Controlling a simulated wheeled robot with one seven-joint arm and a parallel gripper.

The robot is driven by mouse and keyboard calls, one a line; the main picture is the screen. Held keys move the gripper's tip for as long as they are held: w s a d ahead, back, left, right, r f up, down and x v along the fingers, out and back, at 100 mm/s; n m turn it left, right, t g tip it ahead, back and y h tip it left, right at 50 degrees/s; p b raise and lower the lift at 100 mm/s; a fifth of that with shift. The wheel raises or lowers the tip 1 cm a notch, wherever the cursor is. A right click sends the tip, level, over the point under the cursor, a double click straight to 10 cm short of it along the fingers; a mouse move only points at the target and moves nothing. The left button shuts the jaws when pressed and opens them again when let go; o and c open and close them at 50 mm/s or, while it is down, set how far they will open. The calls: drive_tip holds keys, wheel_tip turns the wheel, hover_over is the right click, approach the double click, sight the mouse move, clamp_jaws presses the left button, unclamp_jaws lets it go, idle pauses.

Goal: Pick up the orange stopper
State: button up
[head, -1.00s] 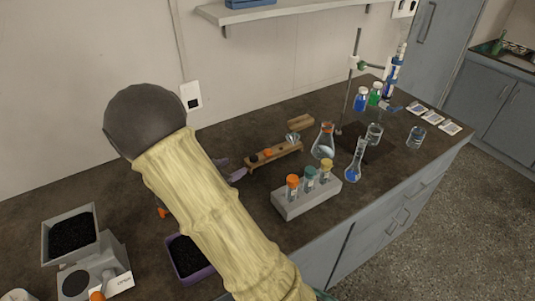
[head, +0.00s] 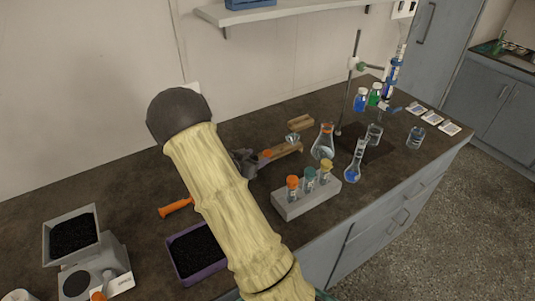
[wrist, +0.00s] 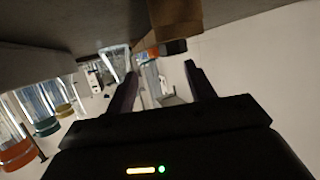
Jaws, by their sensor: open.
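A small orange stopper (head: 267,154) sits on the low wooden rack (head: 290,149) in the head view. My gripper (head: 246,161) is just left of it and covers the rack's left end. In the wrist view, tilted nearly upside down, the orange stopper (wrist: 153,52) shows beyond the fingertips, beside a dark stopper (wrist: 175,47) on the wooden rack (wrist: 176,18). My gripper (wrist: 161,70) is open and empty, its fingers apart, with the orange stopper ahead of the gap. No contact is visible.
A grey rack (head: 307,200) of vials with orange, teal and yellow caps stands in front, to the right. A clear funnel (head: 293,139), an orange-necked flask (head: 323,143) and a blue-filled flask (head: 355,162) stand nearby. A purple tray (head: 196,252) is at the front left.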

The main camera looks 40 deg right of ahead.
sight(267, 152)
drive_tip(key=x, duration=0.5)
drive_tip(key=shift+d+f+p, duration=0.1)
drive_tip(key=shift+d+p, duration=0.05)
drive_tip(key=shift+p, duration=0.25)
drive_tip(key=shift+d, duration=0.1)
drive_tip(key=shift+c, duration=0.4)
drive_tip(key=c, duration=1)
